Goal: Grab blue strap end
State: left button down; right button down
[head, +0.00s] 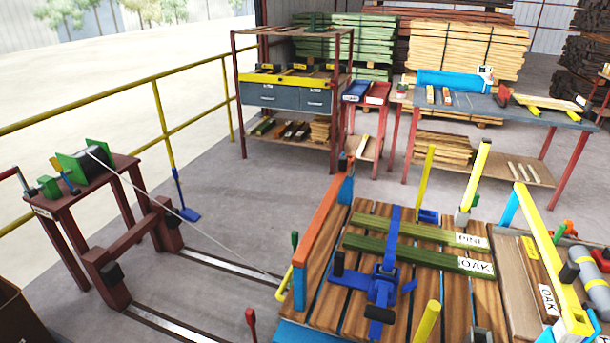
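A blue strap (393,232) runs across the green boards on the slatted wooden deck (345,314) of a cart. At its near end is a blue clamp-like fitting (382,285) with side arms and a black knob (380,314). I cannot tell which part is the loose strap end. The strap crosses a green board marked PINE (410,231) and a green board marked OAK (405,251). Neither of my grippers can be made out in the head view.
An orange-topped rail (322,232) and yellow posts (425,175) stand around the deck. A yellow rail (552,262) and grey pipe fitting (590,272) are at right. A cable runs from the winch (85,165) to the cart. Floor rails (220,270) lie left.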

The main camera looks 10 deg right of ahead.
aim_at(387, 269)
jog(key=i+l+z, duration=0.25)
jog(key=l, duration=0.25)
jog(key=i+l+z, duration=0.2)
jog(key=l, duration=0.25)
jog(key=i+l+z, duration=0.25)
jog(key=l, duration=0.15)
jog(key=k+l, duration=0.05)
